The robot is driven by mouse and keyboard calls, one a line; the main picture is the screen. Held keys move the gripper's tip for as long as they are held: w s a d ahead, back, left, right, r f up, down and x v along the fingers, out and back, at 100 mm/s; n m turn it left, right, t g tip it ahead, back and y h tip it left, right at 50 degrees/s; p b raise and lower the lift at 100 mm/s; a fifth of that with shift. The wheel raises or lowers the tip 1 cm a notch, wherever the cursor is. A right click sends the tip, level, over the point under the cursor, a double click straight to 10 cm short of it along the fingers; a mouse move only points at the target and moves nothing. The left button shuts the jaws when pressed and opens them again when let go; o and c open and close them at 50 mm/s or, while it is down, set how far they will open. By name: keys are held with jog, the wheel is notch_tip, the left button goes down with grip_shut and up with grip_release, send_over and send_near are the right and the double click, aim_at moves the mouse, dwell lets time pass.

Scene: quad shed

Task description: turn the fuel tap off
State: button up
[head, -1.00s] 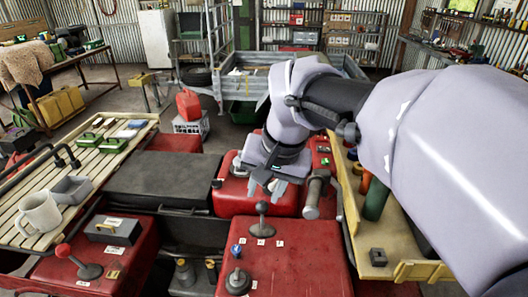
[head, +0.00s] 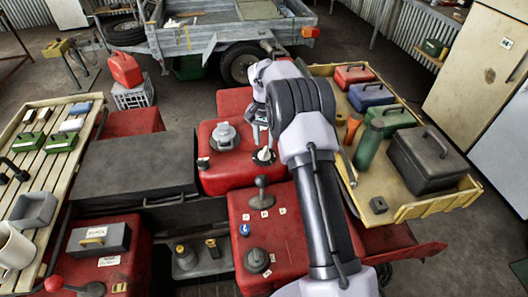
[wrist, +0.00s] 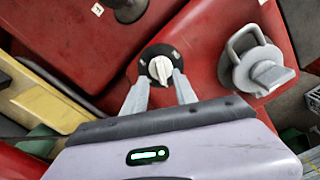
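The fuel tap appears as a black round dial with a white knob (wrist: 160,69) on the red tank, in the middle of the wrist view. It also shows in the head view as a small dial with a pale knob (head: 264,155). My gripper (wrist: 161,82) is open, with its two grey fingertips apart at the near edge of the dial, one on each side of the knob. I cannot tell whether they touch it. In the head view my gripper (head: 260,135) hangs just above the dial. Small marks on the dial are too small to read.
A grey filler cap (wrist: 258,65) with a raised handle stands close to the right of the dial in the wrist view. A lever with a dark knob (head: 261,182) rises nearer me. A yellow tray (head: 415,208) with toolboxes and a green bottle (head: 368,146) lies right of my arm.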

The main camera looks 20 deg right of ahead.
aim_at(264, 150)
notch_tip(264, 150, down, 5)
jog(key=shift+r+b, duration=0.15)
jog(key=shift+b, duration=0.15)
grip_shut()
jog(key=shift+m, duration=0.3)
jog(key=m+b, duration=0.1)
jog(key=m, duration=0.4)
jog(key=shift+w, duration=0.15)
jog(key=m+b, duration=0.1)
jog(key=m, duration=0.5)
jog(key=shift+w+b, duration=0.1)
jog(key=shift+b, duration=0.3)
grip_release()
